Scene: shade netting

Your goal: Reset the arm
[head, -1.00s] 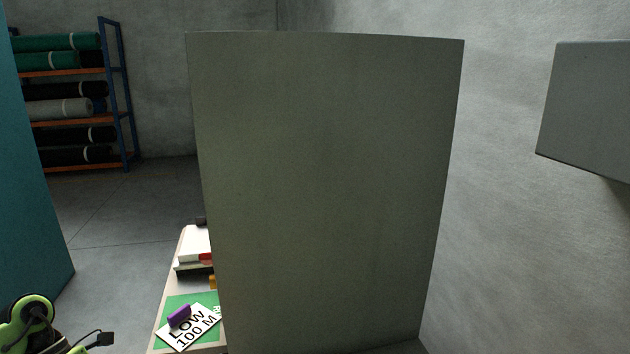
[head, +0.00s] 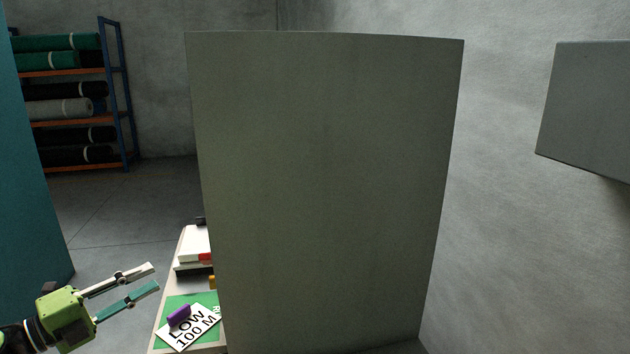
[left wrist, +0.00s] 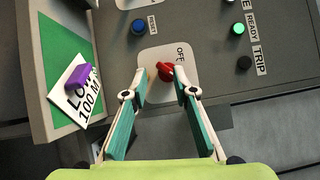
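My left gripper (head: 155,277) is at the lower left of the head view, with its two fingers apart and nothing between them. It points right, beside the desk (head: 161,329). In the left wrist view the open fingers (left wrist: 160,72) frame a red knob (left wrist: 166,71) on a grey panel (left wrist: 200,30). An "OFF" label is by the knob. I cannot tell whether a fingertip touches the knob. My right gripper is not in view.
A tall grey cabinet (head: 325,190) fills the middle of the head view. A green mat (head: 207,299) with a "LOW 100 M" card (head: 188,328) and a purple block (head: 179,316) lies on the desk. A shelf rack (head: 125,95) with rolls stands at the back left.

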